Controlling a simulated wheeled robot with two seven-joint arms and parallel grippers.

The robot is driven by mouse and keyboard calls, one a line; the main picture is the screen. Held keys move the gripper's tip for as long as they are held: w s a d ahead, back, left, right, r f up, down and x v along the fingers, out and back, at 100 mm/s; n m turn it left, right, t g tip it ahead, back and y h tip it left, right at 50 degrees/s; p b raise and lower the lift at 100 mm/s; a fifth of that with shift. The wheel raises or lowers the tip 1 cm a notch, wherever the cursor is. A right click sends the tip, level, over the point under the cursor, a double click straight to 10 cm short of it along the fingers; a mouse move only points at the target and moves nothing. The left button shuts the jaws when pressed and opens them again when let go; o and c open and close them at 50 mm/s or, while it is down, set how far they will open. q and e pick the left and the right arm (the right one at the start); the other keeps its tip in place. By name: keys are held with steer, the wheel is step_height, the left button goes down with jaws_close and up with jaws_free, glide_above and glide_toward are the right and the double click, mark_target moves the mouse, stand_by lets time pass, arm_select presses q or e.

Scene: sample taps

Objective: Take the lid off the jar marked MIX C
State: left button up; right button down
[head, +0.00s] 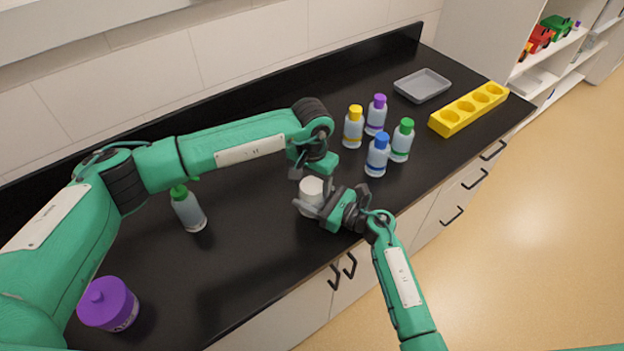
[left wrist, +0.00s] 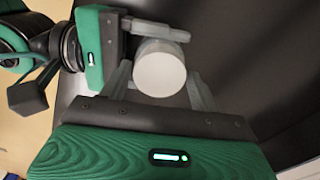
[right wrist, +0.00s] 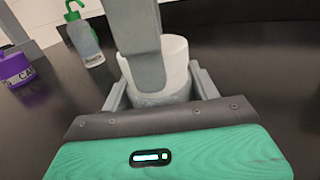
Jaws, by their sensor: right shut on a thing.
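A small jar with a white top (head: 311,188) stands near the counter's front edge; I cannot read a label on it. My right gripper (head: 318,203) is shut on the jar's sides from the front right. In the right wrist view the pale jar (right wrist: 172,75) is between the fingers. My left gripper (head: 314,172) is above the jar, pointing down. In the left wrist view its fingers are apart on both sides of the round white lid (left wrist: 160,72), with small gaps. One left finger hides part of the jar in the right wrist view.
A purple-lidded jar (head: 108,303), its lettering unclear, stands at the front left. A green-capped bottle (head: 188,208) stands left of the grippers. Several capped bottles (head: 377,155) stand right. A grey tray (head: 422,85) and a yellow rack (head: 468,108) are at the far right.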

arm_select(q)
steer(key=c, duration=0.6)
steer(key=shift+c, duration=0.2)
